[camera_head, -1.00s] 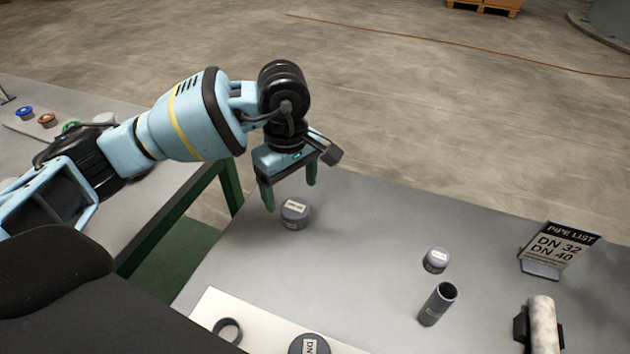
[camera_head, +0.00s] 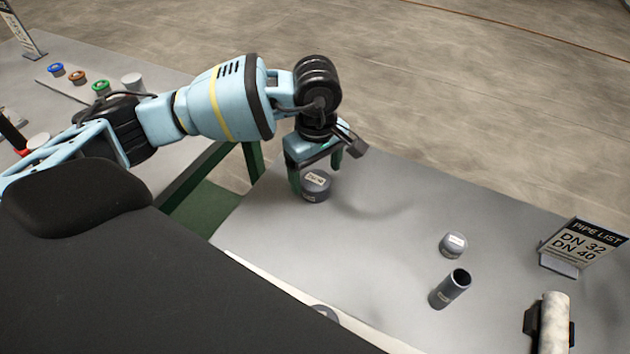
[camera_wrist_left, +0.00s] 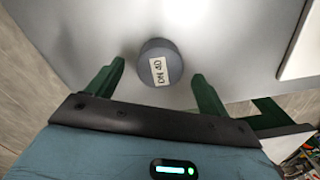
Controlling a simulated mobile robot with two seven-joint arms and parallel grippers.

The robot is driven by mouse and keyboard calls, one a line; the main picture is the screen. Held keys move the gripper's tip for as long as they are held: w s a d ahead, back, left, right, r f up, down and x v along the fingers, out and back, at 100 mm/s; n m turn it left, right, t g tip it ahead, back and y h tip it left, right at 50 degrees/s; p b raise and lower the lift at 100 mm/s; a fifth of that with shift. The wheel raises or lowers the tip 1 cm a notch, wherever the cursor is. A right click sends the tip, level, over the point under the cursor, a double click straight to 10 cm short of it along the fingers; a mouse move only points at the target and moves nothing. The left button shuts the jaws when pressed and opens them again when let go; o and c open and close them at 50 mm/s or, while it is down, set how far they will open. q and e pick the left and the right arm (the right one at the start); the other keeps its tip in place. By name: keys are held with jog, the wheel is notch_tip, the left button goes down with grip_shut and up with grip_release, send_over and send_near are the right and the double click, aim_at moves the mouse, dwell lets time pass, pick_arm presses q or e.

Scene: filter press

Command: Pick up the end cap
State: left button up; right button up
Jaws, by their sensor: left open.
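A dark grey round end cap (camera_head: 316,186) with a white label stands on the grey table near its far left edge. In the left wrist view the cap (camera_wrist_left: 160,62) reads "DN 40" and lies ahead of and between the two green fingers. My left gripper (camera_head: 325,172) is open above and around the cap's far side in the head view; whether a finger touches it cannot be told. In the left wrist view the fingers (camera_wrist_left: 157,80) stand apart on either side with gaps to the cap. A smaller grey cap (camera_head: 453,245) stands farther right. My right gripper is not in view.
A "PIPE LIST" sign (camera_head: 572,244) and a pale cylinder (camera_head: 553,325) are at the right. Coloured rings (camera_head: 78,78) lie on another table at left.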

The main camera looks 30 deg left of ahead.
aim_at(316, 179)
pick_arm(q)
jog(key=shift+f, duration=1.5)
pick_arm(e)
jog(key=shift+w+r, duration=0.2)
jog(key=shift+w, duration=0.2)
pick_arm(q)
jog(key=c, duration=1.1)
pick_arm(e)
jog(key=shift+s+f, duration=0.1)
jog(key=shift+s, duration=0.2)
pick_arm(q)
jog(key=shift+r, duration=0.1)
